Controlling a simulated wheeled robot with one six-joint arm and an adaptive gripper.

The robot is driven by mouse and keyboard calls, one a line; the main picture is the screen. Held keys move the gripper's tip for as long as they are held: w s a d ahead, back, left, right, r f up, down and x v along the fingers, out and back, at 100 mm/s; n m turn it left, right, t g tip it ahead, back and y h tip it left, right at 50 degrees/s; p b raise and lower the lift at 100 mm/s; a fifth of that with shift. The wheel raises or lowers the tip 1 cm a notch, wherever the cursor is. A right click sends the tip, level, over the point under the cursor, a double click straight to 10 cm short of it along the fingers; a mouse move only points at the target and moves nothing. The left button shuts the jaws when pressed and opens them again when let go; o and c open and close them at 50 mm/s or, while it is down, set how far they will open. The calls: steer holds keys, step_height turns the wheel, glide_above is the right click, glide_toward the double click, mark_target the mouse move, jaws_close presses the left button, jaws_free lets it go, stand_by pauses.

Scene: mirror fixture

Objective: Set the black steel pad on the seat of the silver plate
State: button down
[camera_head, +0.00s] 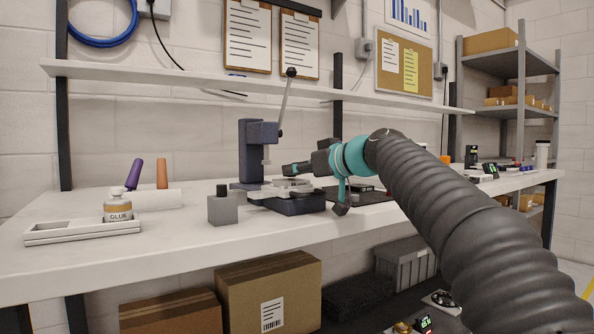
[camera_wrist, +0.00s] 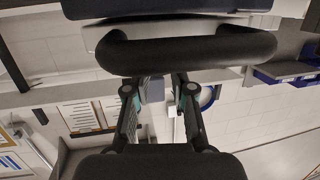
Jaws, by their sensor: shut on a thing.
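My gripper (camera_head: 292,169) reaches in from the right, low over the silver plate (camera_head: 272,190) on its dark blue base. The fingers are shut on a dark thing, which I take to be the black steel pad. In the head view the pad blends with the dark fingertips. In the wrist view, which is upside down, the finger linkages of my gripper (camera_wrist: 160,95) show below a dark rounded bar; I cannot tell whether this bar is the pad. The seat is hidden, and contact between pad and plate cannot be made out.
A dark blue lever press (camera_head: 250,150) with a raised handle stands just behind the plate. A grey block (camera_head: 222,212) with a black top is close on the left. The bench front (camera_head: 150,250) is clear.

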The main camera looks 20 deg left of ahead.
steer(key=shift+f+b, duration=0.35)
steer(key=c, duration=0.9)
jaws_free()
steer(key=shift+d, duration=0.1)
steer(key=v, duration=1.2)
steer(key=s+d+f+m+h+p, duration=0.4)
steer(key=s+d+f+m+h, duration=0.2)
steer(key=s+d+f, duration=0.8)
steer(key=s+d+f+m+g+h+p, duration=0.1)
steer(key=s+d+f+m+h+p, duration=0.3)
steer(key=s+d+f, duration=1)
step_height(320, 180, down, 5)
steer(key=s+m+h, duration=0.1)
steer(key=m+h, duration=0.1)
steer(key=h, duration=0.2)
steer(key=shift+d+m+g, duration=0.25)
steer(key=shift+m+g, duration=0.05)
